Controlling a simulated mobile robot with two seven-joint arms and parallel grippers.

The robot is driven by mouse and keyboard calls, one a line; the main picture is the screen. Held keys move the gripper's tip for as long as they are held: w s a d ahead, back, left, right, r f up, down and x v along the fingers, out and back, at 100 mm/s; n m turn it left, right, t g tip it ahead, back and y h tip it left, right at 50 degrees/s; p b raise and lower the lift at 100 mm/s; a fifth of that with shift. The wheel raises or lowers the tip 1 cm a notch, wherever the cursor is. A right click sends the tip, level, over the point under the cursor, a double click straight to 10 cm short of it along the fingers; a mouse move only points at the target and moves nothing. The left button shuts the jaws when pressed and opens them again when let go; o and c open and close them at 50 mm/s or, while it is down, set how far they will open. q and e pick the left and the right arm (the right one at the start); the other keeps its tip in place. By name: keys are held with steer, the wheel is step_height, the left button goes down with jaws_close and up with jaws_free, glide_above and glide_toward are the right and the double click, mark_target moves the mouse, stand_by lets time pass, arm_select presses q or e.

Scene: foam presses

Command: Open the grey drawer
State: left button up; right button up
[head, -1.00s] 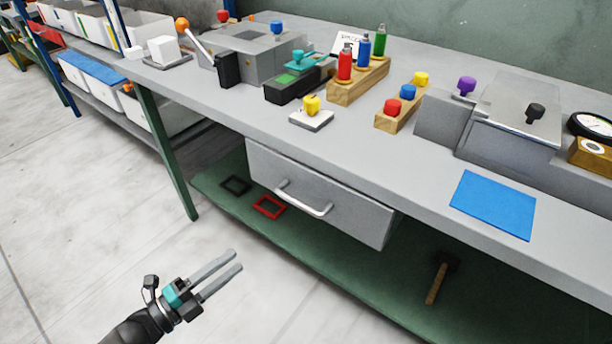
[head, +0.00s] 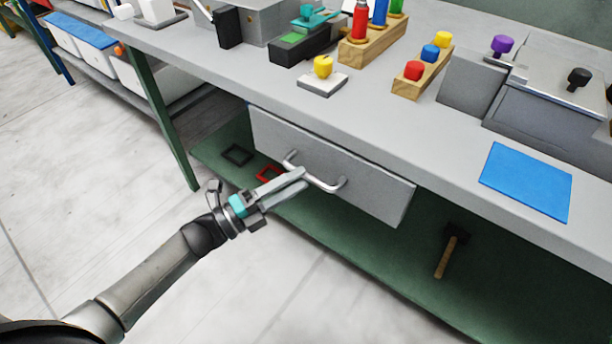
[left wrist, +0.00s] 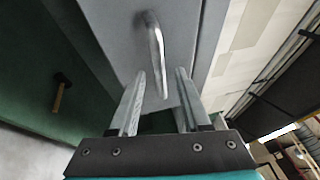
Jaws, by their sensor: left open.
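The grey drawer (head: 365,185) hangs under the bench top and looks shut. Its silver bar handle (head: 326,184) runs along the front. My left gripper (head: 302,179) is open in front of the drawer, its fingertips at the handle in the head view. In the left wrist view, the handle (left wrist: 154,50) comes down from the drawer front (left wrist: 185,35), and its lower end shows between the two fingers (left wrist: 160,85). I cannot tell whether the fingers touch it. My right gripper is not in view.
The bench top (head: 400,135) carries a yellow knob on a white plate (head: 322,80), coloured pegs in wooden blocks and a blue mat (head: 527,180). Floor left of the bench is clear.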

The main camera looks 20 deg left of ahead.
mark_target(306, 176)
arm_select(q)
steer(key=shift+x, duration=1.5)
steer(key=shift+c, duration=0.2)
jaws_close()
